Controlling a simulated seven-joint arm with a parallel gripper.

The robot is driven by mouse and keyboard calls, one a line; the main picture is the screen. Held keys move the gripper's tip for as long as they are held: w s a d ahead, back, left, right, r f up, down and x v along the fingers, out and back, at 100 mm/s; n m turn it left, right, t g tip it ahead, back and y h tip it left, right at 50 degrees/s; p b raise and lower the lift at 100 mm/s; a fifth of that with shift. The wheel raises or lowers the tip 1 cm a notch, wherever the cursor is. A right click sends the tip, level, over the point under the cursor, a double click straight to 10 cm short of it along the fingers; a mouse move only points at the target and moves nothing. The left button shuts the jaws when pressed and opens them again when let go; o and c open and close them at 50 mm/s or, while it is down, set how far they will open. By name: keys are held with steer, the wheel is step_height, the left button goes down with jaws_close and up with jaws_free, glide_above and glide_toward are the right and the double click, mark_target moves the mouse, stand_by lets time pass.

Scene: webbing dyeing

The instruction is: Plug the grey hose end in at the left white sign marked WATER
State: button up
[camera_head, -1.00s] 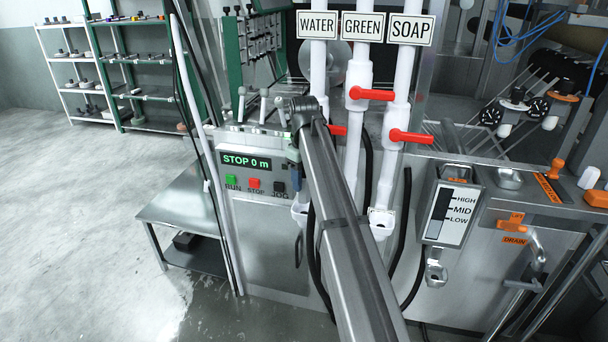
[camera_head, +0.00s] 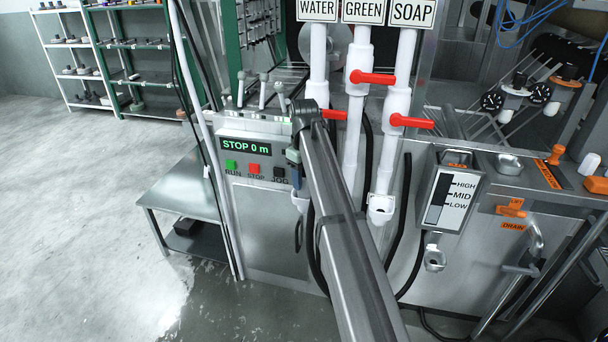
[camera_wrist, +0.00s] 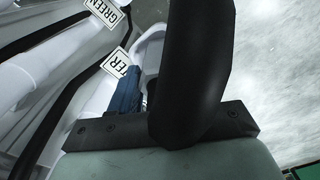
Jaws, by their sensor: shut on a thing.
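My gripper (camera_head: 294,173) is just above this socket, mostly behind my arm. In the wrist view its blue finger (camera_wrist: 124,92) points towards the white fitting. A thick black hose (camera_wrist: 195,65) curves up from the jaws, which are shut. The grey end itself is hidden; I cannot tell whether it touches the socket.
GREEN (camera_head: 363,11) and SOAP (camera_head: 412,12) signs, their white pipes and red levers (camera_head: 372,77) stand close to the right. Another white socket (camera_head: 381,208) hangs there. The button panel (camera_head: 250,160) is close to the left. Black hoses (camera_head: 400,235) hang in front of the machine.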

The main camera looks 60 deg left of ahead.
steer(key=o, duration=1.3)
step_height(320, 180, up, 14)
steer(key=shift+f, duration=0.1)
